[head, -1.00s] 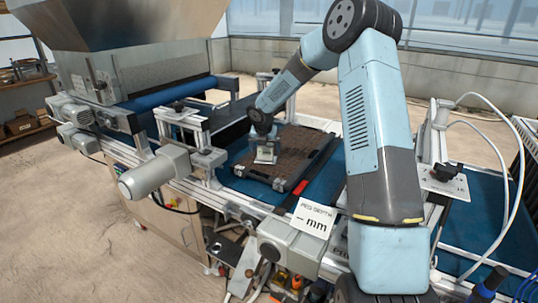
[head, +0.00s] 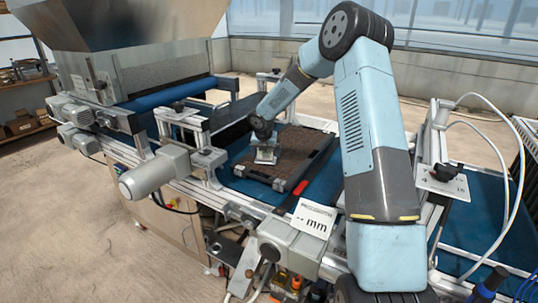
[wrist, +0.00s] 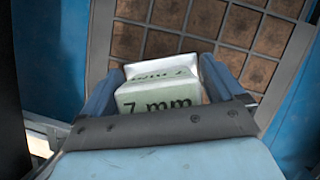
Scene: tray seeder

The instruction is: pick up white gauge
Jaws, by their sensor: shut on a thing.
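The white gauge (wrist: 160,95) sits between the fingers of my gripper (wrist: 165,90) in the wrist view. It is a pale block, and its near face reads "7 mm". My gripper is shut on it. In the head view my gripper (head: 265,146) is over the left part of the seed tray (head: 322,164), with the gauge (head: 265,156) showing small and pale below it. I cannot tell whether the gauge touches the tray. The tray is dark-framed with brown soil cells (wrist: 205,18).
The tray lies on a blue conveyor belt (head: 238,178). A sign (head: 312,219) reading "-- mm" stands at the belt's near edge. A grey motor (head: 155,177) and metal rails stand left of the tray. A hopper (head: 130,25) is at the back left.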

